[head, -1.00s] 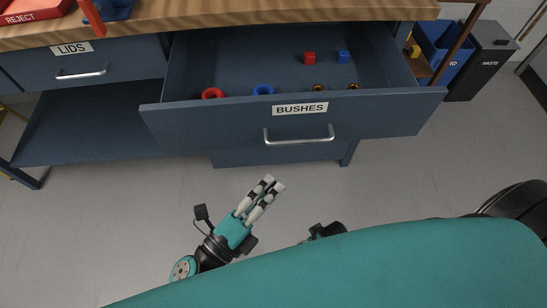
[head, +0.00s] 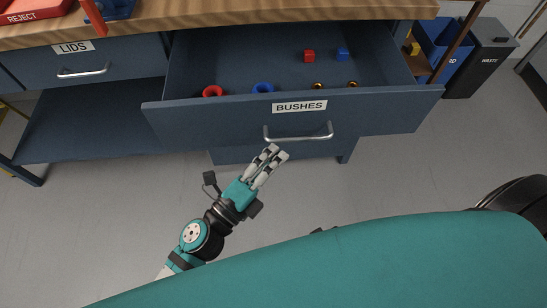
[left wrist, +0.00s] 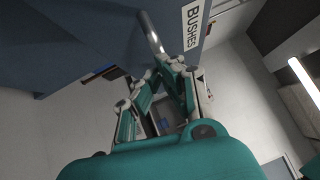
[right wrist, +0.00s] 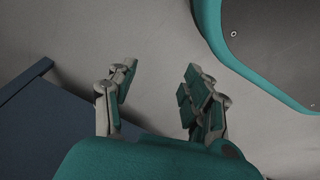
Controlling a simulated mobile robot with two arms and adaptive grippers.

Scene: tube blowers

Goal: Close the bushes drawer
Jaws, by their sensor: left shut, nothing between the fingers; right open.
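The blue-grey BUSHES drawer (head: 375,112) stands pulled out under the wooden worktop. Its front carries a white label and a silver bar handle (head: 298,136). My left gripper (head: 275,150) is shut and empty, with its fingertips close to the left part of the handle in the head view; I cannot tell if they touch. The left wrist view shows the handle (left wrist: 151,34) just ahead of the fingers (left wrist: 168,66). My right gripper (right wrist: 155,72) is open and empty in the right wrist view, pointing over the grey floor; the head view hides it.
The drawer holds red and blue rings, small cubes and brass bushes. The LIDS drawer (head: 110,72) is at the left, with a lower shelf (head: 90,125) beneath. Waste bins (head: 487,60) stand at the right. Floor in front is clear.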

